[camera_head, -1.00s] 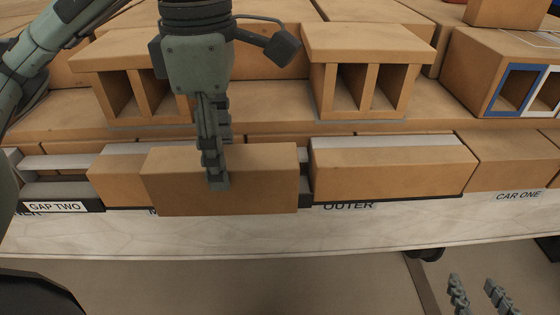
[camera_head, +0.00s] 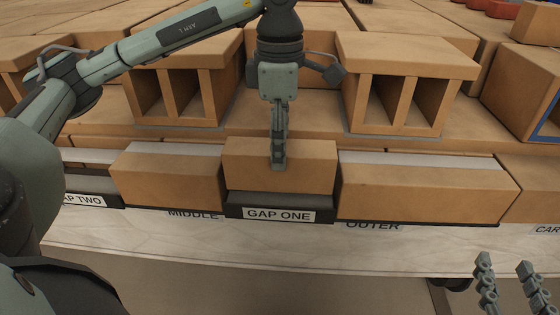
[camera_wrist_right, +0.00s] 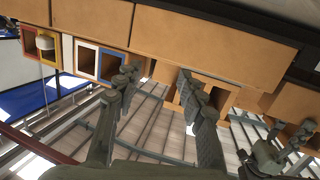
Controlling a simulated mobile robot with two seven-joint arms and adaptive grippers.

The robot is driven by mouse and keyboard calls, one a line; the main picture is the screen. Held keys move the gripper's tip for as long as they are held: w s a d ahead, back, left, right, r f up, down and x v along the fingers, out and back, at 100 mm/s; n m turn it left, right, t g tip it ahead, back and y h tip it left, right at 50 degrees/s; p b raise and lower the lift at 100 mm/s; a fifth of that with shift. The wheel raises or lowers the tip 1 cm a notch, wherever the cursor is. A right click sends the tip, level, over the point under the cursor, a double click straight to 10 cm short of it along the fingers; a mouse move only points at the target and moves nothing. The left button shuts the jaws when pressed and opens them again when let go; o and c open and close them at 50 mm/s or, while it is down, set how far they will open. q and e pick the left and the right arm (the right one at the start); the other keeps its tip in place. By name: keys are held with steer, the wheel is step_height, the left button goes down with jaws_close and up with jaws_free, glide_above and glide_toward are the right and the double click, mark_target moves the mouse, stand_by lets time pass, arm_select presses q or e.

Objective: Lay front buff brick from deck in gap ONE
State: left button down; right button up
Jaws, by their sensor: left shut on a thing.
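The buff brick (camera_head: 280,176) is in my left gripper (camera_head: 278,163), which is shut on it from above. In the head view it is lined up with gap ONE, above the GAP ONE label (camera_head: 279,215), between two laid bricks. A dark ledge (camera_head: 279,200) shows below its front face. I cannot tell whether the brick touches its bed. My right gripper (camera_head: 506,283) is at the lower right, away from the wall. Its fingers are apart and empty in the right wrist view (camera_wrist_right: 155,88).
The middle brick (camera_head: 168,178) is close on the left and the outer brick (camera_head: 430,188) on the right, both with pale strips on top. Hollow bricks (camera_head: 405,95) stand behind on the deck, either side of my left gripper. Gap TWO's label (camera_head: 84,200) is further left.

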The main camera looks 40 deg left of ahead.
arm_select(q)
step_height(320, 180, down, 3)
steer(key=shift+f, duration=0.35)
arm_select(e)
steer(key=shift+a+r+t+y, duration=0.15)
steer(key=shift+a+r+t, duration=0.15)
steer(key=shift+r, duration=0.35)
steer(key=shift+a+r+t+y, duration=0.15)
steer(key=shift+a+r+t, duration=0.1)
steer(key=shift+r, duration=0.35)
arm_select(q)
steer(key=shift+f+b, duration=0.1)
steer(key=shift+b, duration=0.2)
arm_select(e)
steer(key=shift+s+a+r, duration=0.1)
steer(key=shift+a+r, duration=0.05)
steer(key=shift+r, duration=0.1)
arm_select(q)
steer(key=c, duration=0.8)
jaws_free()
arm_select(e)
steer(key=shift+r+y, duration=0.2)
steer(key=shift+y, duration=0.1)
